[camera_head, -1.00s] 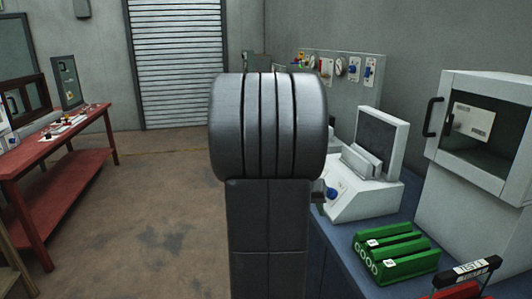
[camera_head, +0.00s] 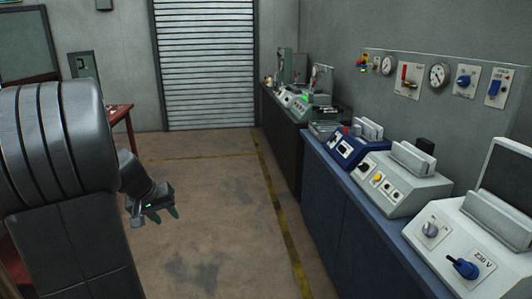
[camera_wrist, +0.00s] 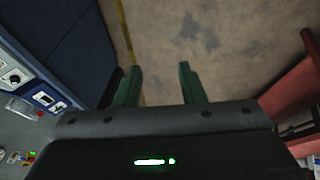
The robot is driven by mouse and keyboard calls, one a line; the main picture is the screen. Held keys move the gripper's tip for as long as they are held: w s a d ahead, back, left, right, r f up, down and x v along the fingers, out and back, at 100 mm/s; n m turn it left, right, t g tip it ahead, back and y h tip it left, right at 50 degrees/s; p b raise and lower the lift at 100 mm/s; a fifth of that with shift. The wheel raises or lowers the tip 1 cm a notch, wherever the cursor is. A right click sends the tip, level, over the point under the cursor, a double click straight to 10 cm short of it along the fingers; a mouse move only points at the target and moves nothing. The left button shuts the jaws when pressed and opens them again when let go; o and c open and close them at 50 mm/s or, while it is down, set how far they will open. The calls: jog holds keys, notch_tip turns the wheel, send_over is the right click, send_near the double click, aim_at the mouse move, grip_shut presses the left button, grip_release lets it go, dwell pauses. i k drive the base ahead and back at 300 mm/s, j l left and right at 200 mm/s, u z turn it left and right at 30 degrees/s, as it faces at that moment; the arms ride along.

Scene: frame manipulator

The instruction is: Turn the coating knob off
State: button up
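I cannot read which control is labelled coating. Knobs show on the bench machines in the head view: a blue knob (camera_head: 466,268) and a grey knob (camera_head: 431,229) on the nearest white machine, and small dark and yellow controls on the white machine (camera_head: 403,183) and blue machine (camera_head: 347,146) behind it. The wall panel (camera_head: 420,75) carries a blue knob (camera_head: 464,81), a blue switch (camera_head: 494,88) and a red lever (camera_head: 405,76). My gripper (camera_head: 164,215) hangs at the left over the floor, away from all knobs. Its green fingers are apart and empty in the wrist view (camera_wrist: 158,70).
The blue bench (camera_head: 345,205) runs along the right. A darker bench (camera_head: 281,135) with more devices stands farther back. The floor (camera_head: 215,215) between my arm and the bench is clear. A red table (camera_head: 121,112) is partly hidden behind my arm.

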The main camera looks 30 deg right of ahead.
aim_at(364, 167)
jog(key=i+l+z, duration=0.1)
jog(key=i+z, duration=0.35)
jog(key=i+j+z, duration=0.15)
jog(key=i+z, duration=0.25)
jog(key=i, duration=0.2)
jog(key=i+j+z, duration=0.25)
jog(key=i+z, duration=0.2)
jog(key=i+l+z, duration=0.15)
jog(key=i+z, duration=0.75)
jog(key=i+j+z, duration=0.2)
jog(key=i+z, duration=0.25)
